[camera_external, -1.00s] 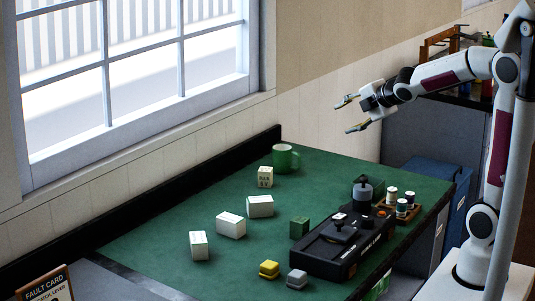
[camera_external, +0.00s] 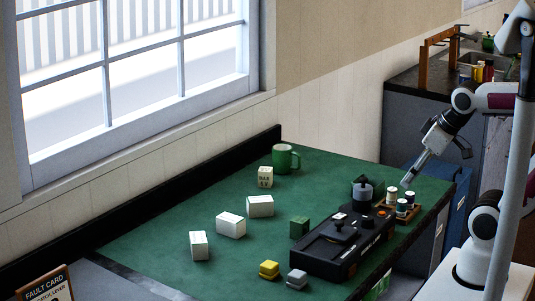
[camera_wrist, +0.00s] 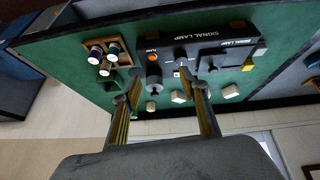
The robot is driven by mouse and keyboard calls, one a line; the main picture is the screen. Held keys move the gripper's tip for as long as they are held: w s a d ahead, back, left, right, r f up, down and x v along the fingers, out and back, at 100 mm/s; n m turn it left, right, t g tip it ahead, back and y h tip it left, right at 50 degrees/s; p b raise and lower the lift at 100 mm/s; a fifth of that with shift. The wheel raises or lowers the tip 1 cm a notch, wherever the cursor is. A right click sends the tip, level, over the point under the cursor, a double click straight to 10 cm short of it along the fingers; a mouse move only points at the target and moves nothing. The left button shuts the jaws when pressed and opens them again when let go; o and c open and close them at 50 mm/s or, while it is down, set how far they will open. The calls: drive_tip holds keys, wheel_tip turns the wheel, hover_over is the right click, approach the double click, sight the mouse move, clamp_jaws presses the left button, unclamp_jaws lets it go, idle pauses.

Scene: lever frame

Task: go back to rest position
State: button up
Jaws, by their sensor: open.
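My gripper (camera_external: 407,182) points down and to the left near the table's right edge, empty. In the external view it shows beside the wooden tray (camera_external: 415,220) of small spools, and its two fingers overlap. In the wrist view my gripper (camera_wrist: 160,88) has its fingers spread apart with nothing between them. The black lever box (camera_external: 320,257) stands on the green table, with a round grey-topped part (camera_external: 362,190) at its far end. The box, marked SIGNAL LAMP, also shows in the wrist view (camera_wrist: 215,45).
Several white blocks (camera_external: 231,225), a green block (camera_external: 299,227), a yellow block (camera_external: 269,270), a grey block (camera_external: 297,279) and a green mug (camera_external: 285,158) stand on the green table (camera_external: 170,230). A dark counter with a sink (camera_external: 480,65) lies behind my arm.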

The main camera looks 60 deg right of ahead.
drive_tip(key=shift+s+a+f+m, duration=0.2)
drive_tip(key=shift+s+a, duration=0.05)
drive_tip(key=shift+s, duration=0.2)
drive_tip(key=shift+s+a+f+m, duration=0.15)
drive_tip(key=shift+s+a+m, duration=0.1)
drive_tip(key=shift+s, duration=0.2)
idle(0.8)
